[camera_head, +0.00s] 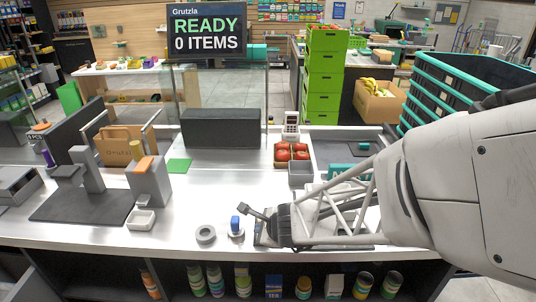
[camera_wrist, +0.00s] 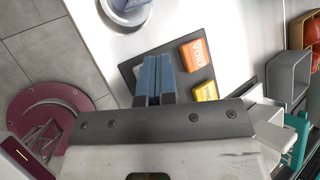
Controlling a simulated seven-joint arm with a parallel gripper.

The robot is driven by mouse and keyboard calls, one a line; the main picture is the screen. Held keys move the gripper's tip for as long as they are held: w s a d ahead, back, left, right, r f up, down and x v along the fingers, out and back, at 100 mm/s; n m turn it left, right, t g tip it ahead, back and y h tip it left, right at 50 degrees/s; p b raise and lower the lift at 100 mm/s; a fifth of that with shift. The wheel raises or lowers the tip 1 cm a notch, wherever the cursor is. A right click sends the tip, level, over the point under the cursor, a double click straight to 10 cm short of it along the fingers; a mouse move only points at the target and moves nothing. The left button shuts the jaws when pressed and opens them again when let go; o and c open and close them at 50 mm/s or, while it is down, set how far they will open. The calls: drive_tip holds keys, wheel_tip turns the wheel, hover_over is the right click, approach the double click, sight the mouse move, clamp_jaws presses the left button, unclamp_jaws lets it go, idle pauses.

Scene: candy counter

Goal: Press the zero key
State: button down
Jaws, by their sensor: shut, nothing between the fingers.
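In the wrist view, a dark keypad (camera_wrist: 200,96) lies on the white counter, with an orange key reading "Void" (camera_wrist: 196,54) and a yellow key (camera_wrist: 206,91) on its right side. My gripper (camera_wrist: 154,62) has its blue-grey fingers together and empty over the keypad's left part, covering what lies beneath. I cannot make out a zero key; the fingers and gripper body hide much of the pad. Whether the fingertips touch the pad is unclear. In the head view, my gripper is low over the counter's front edge and mostly hides the keypad (camera_head: 262,239).
A grey bin (camera_head: 300,180) and a box of red produce (camera_head: 282,165) stand behind. The display (camera_head: 206,30) reads "READY 0 ITEMS".

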drive_tip(key=shift+r, duration=0.7)
drive_tip(key=shift+r, duration=0.1)
drive_tip(key=shift+r, duration=2.45)
drive_tip(key=s+d+r+n+g+h, duration=0.2)
drive_tip(key=s+d+r+n, duration=0.4)
drive_tip(key=s+d+n, duration=0.3)
drive_tip(key=s+d+r+n+g+h, duration=0.2)
drive_tip(key=s+d+r+n+h, duration=0.2)
drive_tip(key=s+d+n, duration=0.5)
drive_tip(key=s+d+r, duration=0.2)
drive_tip(key=s+d, duration=0.1)
drive_tip(key=shift+r, duration=0.4)
